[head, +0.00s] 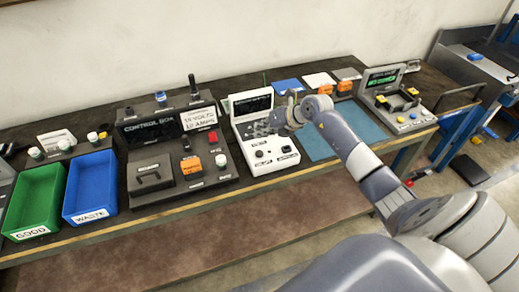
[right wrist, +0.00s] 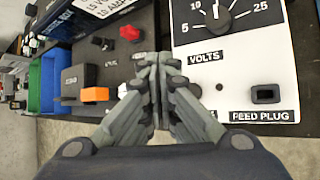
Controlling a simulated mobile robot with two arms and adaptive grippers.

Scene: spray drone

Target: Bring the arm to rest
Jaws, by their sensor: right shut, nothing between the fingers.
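My right arm reaches in from the lower right of the head view. Its gripper (head: 270,124) is over the front of the white control panel (head: 262,150). In the right wrist view the gripper's fingers (right wrist: 157,75) are together and hold nothing. They point at the gap between the dark control box and the white panel (right wrist: 235,70), which has a volts dial and a feed plug socket. I cannot tell from these views whether the fingers touch anything. My left gripper is not in view.
A dark control box (head: 172,150) stands left of the white panel. A blue waste bin (head: 90,186) and a green good bin (head: 36,199) are further left. A blue mat (head: 345,122) and a grey control unit (head: 394,98) are to the right. The wall is behind the bench.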

